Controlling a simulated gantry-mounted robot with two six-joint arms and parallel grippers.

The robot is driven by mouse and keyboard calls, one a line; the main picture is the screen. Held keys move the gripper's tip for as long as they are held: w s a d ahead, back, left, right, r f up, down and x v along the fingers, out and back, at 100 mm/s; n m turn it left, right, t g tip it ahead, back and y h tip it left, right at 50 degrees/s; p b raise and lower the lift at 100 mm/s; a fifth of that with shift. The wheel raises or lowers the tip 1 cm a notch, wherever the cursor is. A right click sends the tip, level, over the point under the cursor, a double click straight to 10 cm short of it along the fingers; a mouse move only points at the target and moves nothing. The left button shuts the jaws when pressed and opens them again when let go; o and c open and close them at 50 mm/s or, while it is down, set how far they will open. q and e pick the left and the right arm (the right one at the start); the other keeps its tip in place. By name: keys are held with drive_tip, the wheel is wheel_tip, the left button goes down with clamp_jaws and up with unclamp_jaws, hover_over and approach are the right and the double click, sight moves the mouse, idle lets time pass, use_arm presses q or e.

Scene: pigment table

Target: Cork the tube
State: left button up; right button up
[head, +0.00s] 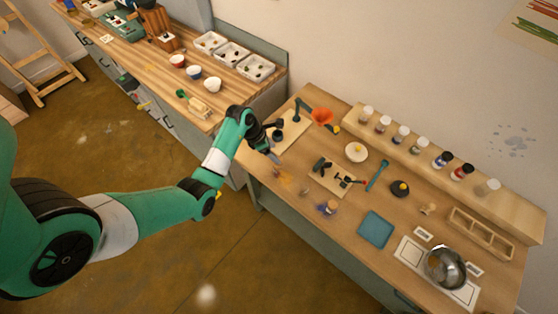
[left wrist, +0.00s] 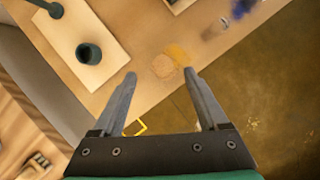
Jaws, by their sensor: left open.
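My left gripper (head: 275,156) is over the left front part of the pigment table. In the left wrist view its fingers (left wrist: 159,73) are apart with nothing between them. Just beyond the tips lie a tan round patch (left wrist: 163,66) and a yellow-orange patch (left wrist: 178,54); I cannot tell whether either is the cork. A clear vessel with purple-blue content (head: 328,208) stands near the front edge. A small pale item (head: 305,190) is left of it, too small to make out. I cannot clearly identify the tube or its cork. My right gripper is not in view.
An orange funnel (head: 321,116) is on a stand at the back left, near a dark cup (left wrist: 88,53). Several jars line the rear shelf (head: 412,150). A blue tray (head: 376,229) and a metal bowl (head: 445,267) are to the right. The front edge is close to the gripper.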

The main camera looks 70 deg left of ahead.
use_arm(q)
drive_tip(key=x, duration=0.1)
drive_tip(key=b+x, duration=0.1)
drive_tip(key=x, duration=0.2)
drive_tip(key=shift+s+d+f, duration=0.15)
drive_tip(key=shift+d+f, duration=0.05)
drive_tip(key=shift+f, duration=0.45)
clamp_jaws()
